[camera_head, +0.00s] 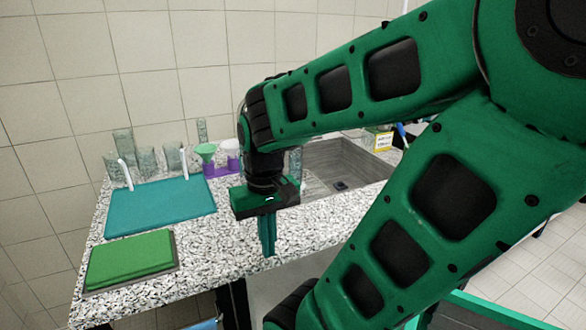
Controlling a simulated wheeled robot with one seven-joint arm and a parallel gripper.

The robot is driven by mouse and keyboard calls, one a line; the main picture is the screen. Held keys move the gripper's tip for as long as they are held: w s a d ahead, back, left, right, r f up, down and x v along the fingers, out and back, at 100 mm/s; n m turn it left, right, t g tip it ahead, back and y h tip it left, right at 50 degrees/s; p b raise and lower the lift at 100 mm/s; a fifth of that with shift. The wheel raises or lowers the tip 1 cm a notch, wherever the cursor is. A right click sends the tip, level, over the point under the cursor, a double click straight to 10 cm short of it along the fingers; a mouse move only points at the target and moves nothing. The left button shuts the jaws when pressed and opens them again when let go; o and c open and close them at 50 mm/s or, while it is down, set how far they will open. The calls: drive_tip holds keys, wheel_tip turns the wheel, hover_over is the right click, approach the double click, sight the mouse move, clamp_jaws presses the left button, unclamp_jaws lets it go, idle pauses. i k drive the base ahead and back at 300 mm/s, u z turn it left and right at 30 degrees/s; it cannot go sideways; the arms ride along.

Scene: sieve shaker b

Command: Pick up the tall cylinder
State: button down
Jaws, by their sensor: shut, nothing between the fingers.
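Several clear glass vessels stand along the back left of the speckled counter by the wall. A tall glass cylinder (123,143) is at the left end of the group. A slimmer tall glass cylinder (202,131) stands farther right, behind the funnels. I cannot tell which of them is the tall cylinder of the task. My gripper (268,250) points down over the front of the counter, right of the teal mat. Its green fingers are together and hold nothing. It is well apart from the glass vessels.
A teal mat (160,207) with two white upright pieces and a green pad (130,259) lie on the left. A green funnel (205,151) and a purple holder (222,168) stand at the back. A sink (345,165) is to the right. My arm hides much of the right side.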

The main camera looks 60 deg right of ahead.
sight(295, 156)
drive_tip(key=z, duration=1.45)
drive_tip(key=k, duration=1.3)
drive_tip(key=z, duration=0.65)
drive_tip(key=i, duration=1)
